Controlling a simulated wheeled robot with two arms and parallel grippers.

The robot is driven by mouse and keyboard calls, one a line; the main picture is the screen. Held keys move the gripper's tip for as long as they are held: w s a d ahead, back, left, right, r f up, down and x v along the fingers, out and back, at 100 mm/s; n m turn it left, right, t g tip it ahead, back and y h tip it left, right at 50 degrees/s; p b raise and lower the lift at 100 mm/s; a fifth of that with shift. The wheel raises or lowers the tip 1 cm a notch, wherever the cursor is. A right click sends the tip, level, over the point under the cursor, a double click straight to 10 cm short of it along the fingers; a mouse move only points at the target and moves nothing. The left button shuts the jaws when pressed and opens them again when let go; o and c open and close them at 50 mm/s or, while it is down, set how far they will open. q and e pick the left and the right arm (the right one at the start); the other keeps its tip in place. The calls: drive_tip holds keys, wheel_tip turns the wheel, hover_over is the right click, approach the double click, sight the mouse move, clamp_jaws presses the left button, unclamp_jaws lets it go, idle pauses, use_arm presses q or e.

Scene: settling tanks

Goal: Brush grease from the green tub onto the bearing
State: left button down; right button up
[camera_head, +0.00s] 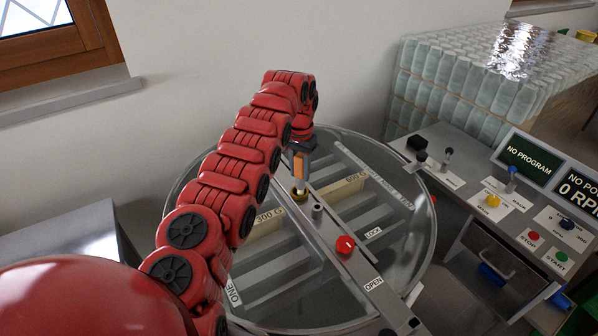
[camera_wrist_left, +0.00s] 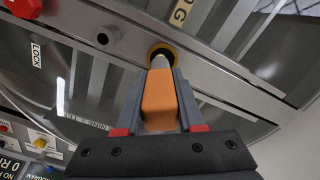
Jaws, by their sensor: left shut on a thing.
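My left gripper (camera_head: 300,149) is above the round clear lid and points down. In the left wrist view the gripper (camera_wrist_left: 160,76) is shut on the orange handle (camera_wrist_left: 160,102) of a brush, which also shows in the head view (camera_head: 298,165). The brush's pale lower end points into a brass-coloured ring, which looks like the bearing (camera_wrist_left: 164,49), on the metal crossbar. The ring (camera_head: 299,196) also shows in the head view. I cannot tell whether the bristles touch it, and grease is not visible. I cannot clearly identify the green tub. My right gripper is not in view.
The crossbar (camera_head: 326,229) carries a short grey post and a red knob (camera_head: 345,246) between LOCK and OPEN labels. A control panel (camera_head: 497,200) with levers and buttons stands at the right. Wrapped stacked bottles (camera_head: 455,85) stand behind it. A wall is close behind the lid.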

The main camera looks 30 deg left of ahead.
sight(299, 156)
use_arm(q)
drive_tip(key=shift+s+d+b, duration=0.15)
drive_tip(key=shift+s+b, duration=0.05)
drive_tip(key=shift+b, duration=0.2)
drive_tip(key=shift+p, duration=0.4)
drive_tip(key=shift+w+a, duration=0.15)
drive_tip(key=shift+a, duration=0.15)
drive_tip(key=shift+r+p, duration=0.4)
drive_tip(key=shift+r, duration=0.95)
drive_tip(key=shift+r+p, duration=0.35)
drive_tip(key=shift+r, duration=0.4)
drive_tip(key=shift+r+p, duration=1.45)
drive_tip(key=shift+r, duration=0.95)
